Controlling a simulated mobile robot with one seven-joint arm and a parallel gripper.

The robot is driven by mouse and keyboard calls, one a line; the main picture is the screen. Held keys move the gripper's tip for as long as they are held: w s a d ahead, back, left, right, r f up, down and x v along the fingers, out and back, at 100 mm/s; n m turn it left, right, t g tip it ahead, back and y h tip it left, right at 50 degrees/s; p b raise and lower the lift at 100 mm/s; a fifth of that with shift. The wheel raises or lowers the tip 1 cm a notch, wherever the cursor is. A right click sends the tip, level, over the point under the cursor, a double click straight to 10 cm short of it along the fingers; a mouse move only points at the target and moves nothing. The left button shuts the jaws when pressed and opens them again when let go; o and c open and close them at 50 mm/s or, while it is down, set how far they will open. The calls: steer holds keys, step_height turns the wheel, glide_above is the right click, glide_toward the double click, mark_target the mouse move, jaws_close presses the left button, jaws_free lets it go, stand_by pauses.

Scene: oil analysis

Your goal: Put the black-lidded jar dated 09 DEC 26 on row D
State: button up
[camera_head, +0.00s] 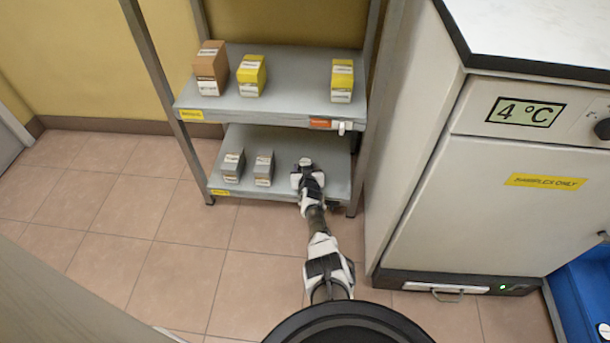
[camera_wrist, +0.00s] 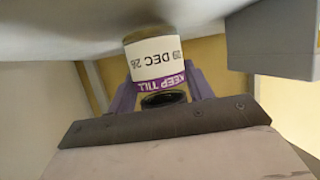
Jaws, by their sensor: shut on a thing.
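In the wrist view my gripper (camera_wrist: 160,97) is shut on a jar (camera_wrist: 158,65). Its white label appears upside down and reads DEC 26 above a purple KEEP TILL band; the day is hard to read. A dark round part, seemingly the lid, shows between the fingers. In the head view my gripper (camera_head: 306,172) is over the right part of the lower shelf (camera_head: 285,142), right of the grey boxes. The jar's base is close to the grey shelf surface; I cannot tell whether they touch. Row letters are too small to read.
Two grey boxes (camera_head: 233,166) (camera_head: 264,169) stand on the lower shelf's left. The upper shelf (camera_head: 290,95), with brown (camera_head: 211,62) and yellow boxes (camera_head: 251,72) (camera_head: 342,78), hangs above. A rack post (camera_head: 362,150) and the fridge (camera_head: 490,190) are close on the right.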

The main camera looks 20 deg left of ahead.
steer(key=shift+f, duration=0.45)
steer(key=shift+f+b, duration=0.2)
steer(key=shift+b, duration=0.1)
steer(key=o, duration=1.2)
steer(key=shift+c, duration=0.2)
